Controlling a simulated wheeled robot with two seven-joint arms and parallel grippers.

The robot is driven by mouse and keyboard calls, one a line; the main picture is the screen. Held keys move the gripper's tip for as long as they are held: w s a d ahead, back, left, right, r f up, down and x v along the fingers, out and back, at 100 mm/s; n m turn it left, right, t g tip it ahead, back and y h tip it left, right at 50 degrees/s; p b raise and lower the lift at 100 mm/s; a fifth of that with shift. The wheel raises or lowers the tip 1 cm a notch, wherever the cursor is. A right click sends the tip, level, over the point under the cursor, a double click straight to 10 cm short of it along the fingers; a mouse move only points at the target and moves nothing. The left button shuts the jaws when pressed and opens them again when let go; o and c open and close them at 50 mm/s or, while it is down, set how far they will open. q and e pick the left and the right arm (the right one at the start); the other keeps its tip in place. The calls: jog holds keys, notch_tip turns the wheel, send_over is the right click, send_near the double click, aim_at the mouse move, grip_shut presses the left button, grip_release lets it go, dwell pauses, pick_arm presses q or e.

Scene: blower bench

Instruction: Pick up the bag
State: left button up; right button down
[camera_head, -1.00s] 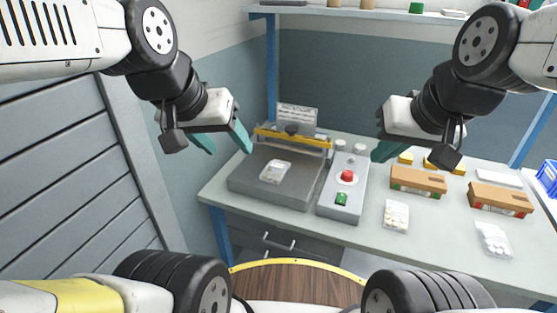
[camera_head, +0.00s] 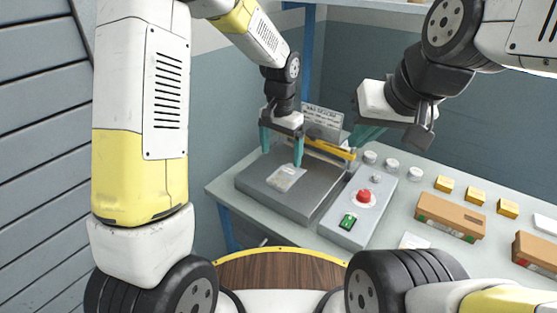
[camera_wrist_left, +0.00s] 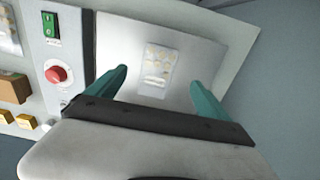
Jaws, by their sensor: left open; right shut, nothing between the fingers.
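The bag (camera_head: 286,178) is a small clear pouch with pale pieces in it. It lies flat on the grey plate of the sealing machine (camera_head: 262,196). In the left wrist view the bag (camera_wrist_left: 158,68) lies ahead of my left gripper, between the lines of its fingers. My left gripper (camera_head: 282,158) points down above the plate, close to the bag, with its teal fingers apart and nothing between them. It also shows in the left wrist view (camera_wrist_left: 157,88). My right gripper (camera_head: 366,136) is shut and empty, above the back of the bench near the machine's yellow bar.
A control box (camera_head: 358,210) with a red button and green switch stands right of the plate. Cardboard boxes (camera_head: 450,216), yellow blocks (camera_head: 445,184) and round white jars (camera_head: 392,165) are further right. Another pouch (camera_head: 412,241) is partly hidden at the front.

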aim_at(284, 176)
pick_arm(q)
jog(key=shift+w+d+f, duration=0.2)
jog(key=shift+f, duration=0.35)
jog(key=f, duration=0.8)
jog(key=shift+w+d, duration=0.25)
jog(key=shift+r, duration=0.1)
jog(key=c, duration=1.5)
jog(key=shift+c, duration=0.2)
jog(key=shift+r, duration=0.1)
